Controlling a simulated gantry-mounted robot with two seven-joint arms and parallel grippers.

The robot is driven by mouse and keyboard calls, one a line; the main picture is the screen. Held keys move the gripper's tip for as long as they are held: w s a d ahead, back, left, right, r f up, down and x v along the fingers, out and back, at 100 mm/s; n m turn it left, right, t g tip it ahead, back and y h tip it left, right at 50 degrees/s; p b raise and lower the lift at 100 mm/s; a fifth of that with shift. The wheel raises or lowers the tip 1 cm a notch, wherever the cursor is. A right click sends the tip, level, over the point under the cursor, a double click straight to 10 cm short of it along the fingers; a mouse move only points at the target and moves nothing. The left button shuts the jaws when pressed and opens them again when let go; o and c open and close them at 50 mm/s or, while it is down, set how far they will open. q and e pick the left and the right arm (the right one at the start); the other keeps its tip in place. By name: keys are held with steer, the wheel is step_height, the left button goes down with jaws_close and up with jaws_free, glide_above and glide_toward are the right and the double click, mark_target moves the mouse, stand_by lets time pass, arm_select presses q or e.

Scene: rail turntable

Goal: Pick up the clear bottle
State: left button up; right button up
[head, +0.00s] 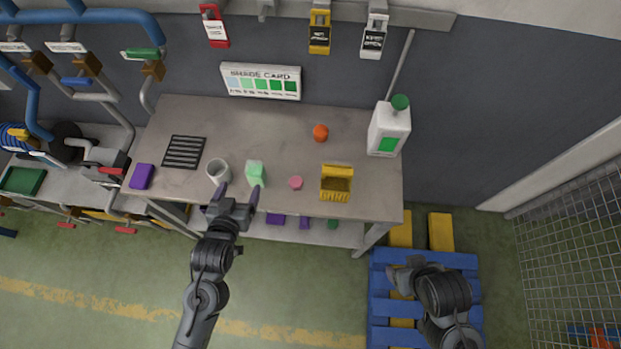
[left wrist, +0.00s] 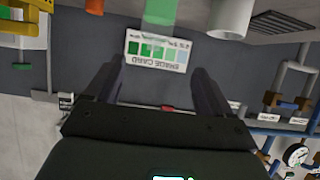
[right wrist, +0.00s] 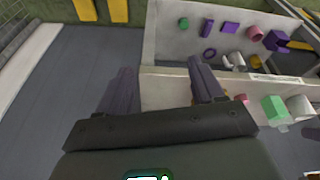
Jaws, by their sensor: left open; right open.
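A small pale-green, partly see-through block-like item (head: 255,172) stands near the front edge of the workbench (head: 270,125); it may be the clear bottle, but I cannot tell for sure. It also shows at the top of the left wrist view (left wrist: 160,12) and at the right of the right wrist view (right wrist: 274,107). A white jug with a green cap and label (head: 386,131) stands at the bench's right end. My left gripper (head: 237,191) is open and empty, just in front of the pale-green item. My right gripper (head: 399,272) is open, low over the blue pallet.
A white cup (head: 218,171) stands just left of the pale-green item. A pink piece (head: 295,183), a yellow bin (head: 336,183) and an orange item (head: 321,132) are to its right. The blue pallet (head: 384,307) is on the floor. The bench's middle is clear.

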mark_target(250, 173)
arm_select(q)
steer(key=shift+t, duration=0.3)
steer(key=b+x, duration=0.1)
steer(key=x, duration=0.1)
steer(key=f+b+x, duration=0.1)
steer(key=x, duration=0.2)
steer(key=b+x, duration=0.1)
steer(key=x, duration=0.2)
steer(key=shift+s+d+f, duration=0.1)
steer(key=shift+s+f, duration=0.1)
steer(key=shift+f, duration=0.1)
steer(key=shift+w+d+f, duration=0.1)
steer(key=shift+w+f, duration=0.1)
steer(key=shift+w, duration=0.05)
steer(key=x, duration=0.4)
steer(key=shift+s+d+f, duration=0.1)
steer(key=shift+d+f, duration=0.05)
steer(key=shift+d, duration=0.15)
steer(key=shift+w+f, duration=0.2)
steer(key=shift+w, duration=0.2)
arm_select(e)
steer(key=f, duration=0.5)
steer(key=shift+a, duration=0.4)
arm_select(q)
steer(key=shift+c, duration=0.5)
steer(key=c, duration=1)
